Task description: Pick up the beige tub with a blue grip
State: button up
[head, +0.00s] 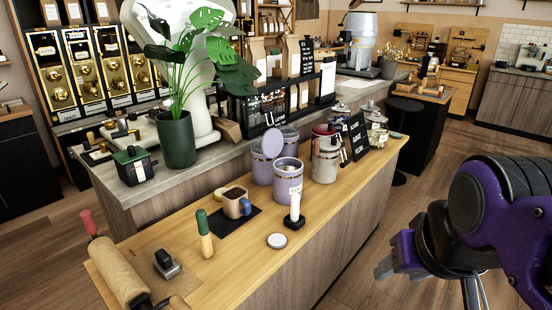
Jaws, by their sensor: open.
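The beige tub (231,206) stands upright on a dark mat (224,228) on the wooden counter, left of centre in the head view. Its blue grip (246,207) is on its right side, and dark brown stuff shows inside it. My gripper (385,266) is at the lower right, beyond the counter's front edge and well to the right of the tub. It is open, with no object seen between its fingers, and touches nothing that I can see.
A green-handled tool (204,234), a white-topped black tool (294,212) and a round lid (277,241) stand near the tub. Lilac canisters (288,182) are behind it. A plant pot (176,140) is on the raised shelf. The counter's front right is bare.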

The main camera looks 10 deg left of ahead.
aim_at(236, 205)
jog(key=u, duration=1.25)
jog(key=l+u, duration=0.1)
jog(key=l, duration=0.75)
jog(key=k, duration=0.05)
